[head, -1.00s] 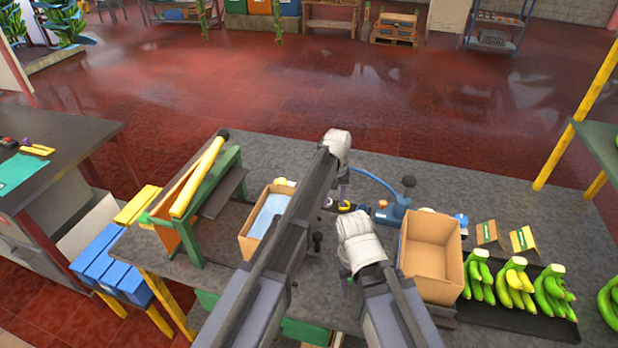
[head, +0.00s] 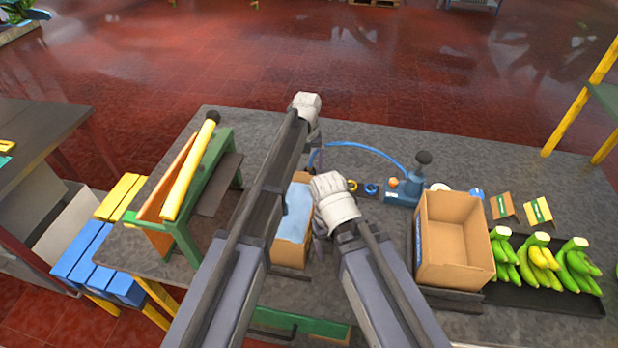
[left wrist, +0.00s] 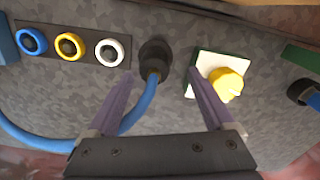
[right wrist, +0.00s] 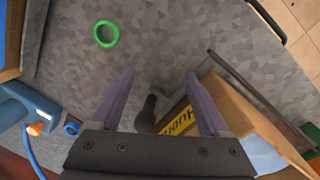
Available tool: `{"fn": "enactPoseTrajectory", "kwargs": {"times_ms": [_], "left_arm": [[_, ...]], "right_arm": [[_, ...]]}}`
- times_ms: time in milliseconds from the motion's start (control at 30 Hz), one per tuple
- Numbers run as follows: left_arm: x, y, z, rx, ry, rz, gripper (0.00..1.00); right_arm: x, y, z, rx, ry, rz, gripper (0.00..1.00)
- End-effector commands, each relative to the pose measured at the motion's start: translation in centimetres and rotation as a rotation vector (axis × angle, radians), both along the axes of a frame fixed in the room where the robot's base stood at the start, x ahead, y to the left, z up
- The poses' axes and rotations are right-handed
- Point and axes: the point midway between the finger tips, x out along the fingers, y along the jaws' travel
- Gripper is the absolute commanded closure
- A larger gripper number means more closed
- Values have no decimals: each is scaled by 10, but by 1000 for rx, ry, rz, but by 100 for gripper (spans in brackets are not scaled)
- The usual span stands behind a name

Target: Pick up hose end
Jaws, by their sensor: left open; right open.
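The blue hose (head: 365,148) arcs from a blue pump (head: 403,188) toward my left gripper. In the left wrist view its black hose end (left wrist: 155,54) is on the grey table, just ahead of the fingertips and roughly centred between them. My left gripper (left wrist: 152,77) is open and empty, its fingers on either side of the hose (left wrist: 142,108). In the head view my left arm partly hides this spot. My right gripper (right wrist: 159,75) is open and empty above the table, between the left cardboard box and the pump.
A block holds blue, yellow and white rings (left wrist: 69,46). A white-green pad with a yellow knob (left wrist: 226,85) lies right of the hose end. Cardboard boxes (head: 293,240) and (head: 455,270) flank my right gripper. Bananas (head: 540,262) are at right, a green stand (head: 205,195) at left.

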Motion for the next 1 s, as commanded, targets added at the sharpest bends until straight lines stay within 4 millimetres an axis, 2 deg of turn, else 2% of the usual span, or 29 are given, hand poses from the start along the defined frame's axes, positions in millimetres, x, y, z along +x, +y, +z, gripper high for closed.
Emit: {"fn": "enactPoseTrajectory", "kwargs": {"times_ms": [167, 500, 833, 1000], "left_arm": [[0, -2, -10, 0, 0, 0, 13], [-1, -7, -50, 0, 0, 0, 13], [-1, -7, -51, 0, 0, 0, 13], [-1, -7, -51, 0, 0, 0, 32]], "right_arm": [[0, 0, -10, 0, 0, 0, 21], [0, 0, -50, 0, 0, 0, 21], [0, 0, -51, 0, 0, 0, 21], [0, 0, -51, 0, 0, 0, 21]]}}
